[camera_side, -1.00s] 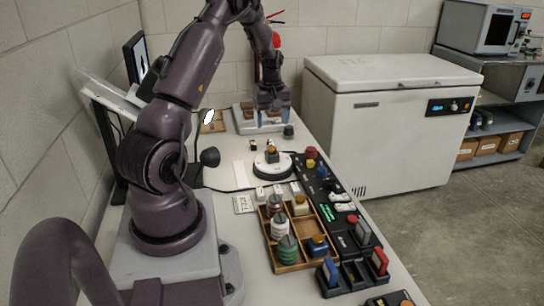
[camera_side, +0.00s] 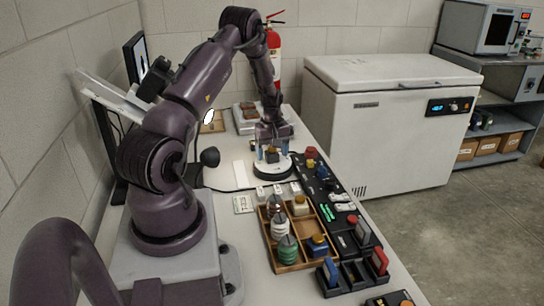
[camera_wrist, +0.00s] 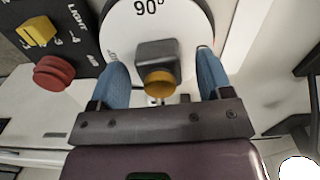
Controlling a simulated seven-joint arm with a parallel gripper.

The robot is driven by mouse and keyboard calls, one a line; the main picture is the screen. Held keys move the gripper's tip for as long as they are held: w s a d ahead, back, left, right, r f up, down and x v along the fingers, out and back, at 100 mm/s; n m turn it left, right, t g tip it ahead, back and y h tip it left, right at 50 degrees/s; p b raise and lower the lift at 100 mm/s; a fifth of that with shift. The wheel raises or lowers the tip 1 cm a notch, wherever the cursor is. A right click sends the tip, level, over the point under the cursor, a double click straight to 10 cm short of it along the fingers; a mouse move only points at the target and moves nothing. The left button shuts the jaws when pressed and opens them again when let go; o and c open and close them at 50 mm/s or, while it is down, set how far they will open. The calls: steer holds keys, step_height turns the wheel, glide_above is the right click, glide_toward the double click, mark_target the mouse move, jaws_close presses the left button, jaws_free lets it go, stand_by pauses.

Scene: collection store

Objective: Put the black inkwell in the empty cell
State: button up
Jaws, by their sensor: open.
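The black inkwell (camera_side: 272,156), a dark square block with an amber stopper, stands on the white round turntable (camera_side: 258,168). In the wrist view the inkwell (camera_wrist: 156,50) sits between the blue fingers of my gripper (camera_wrist: 162,62), with a gap on each side. My gripper (camera_side: 272,151) is open and low over the turntable in the side view. The wooden tray (camera_side: 290,268) lies nearer the camera, with several bottles in its cells. Its empty cell (camera_side: 307,227) appears to be the right-hand middle one, between the cream bottle (camera_side: 300,206) and the blue bottle (camera_side: 318,245).
A black control panel (camera_side: 322,183) with a red knob (camera_wrist: 53,73) and a yellow knob (camera_wrist: 37,31) runs beside the turntable and tray. Small white blocks (camera_side: 278,190) lie between turntable and tray. Upright blue and red pieces (camera_side: 380,261) stand at the front right.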

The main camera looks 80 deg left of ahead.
steer(key=c, duration=1.1)
steer(key=shift+r, duration=0.2)
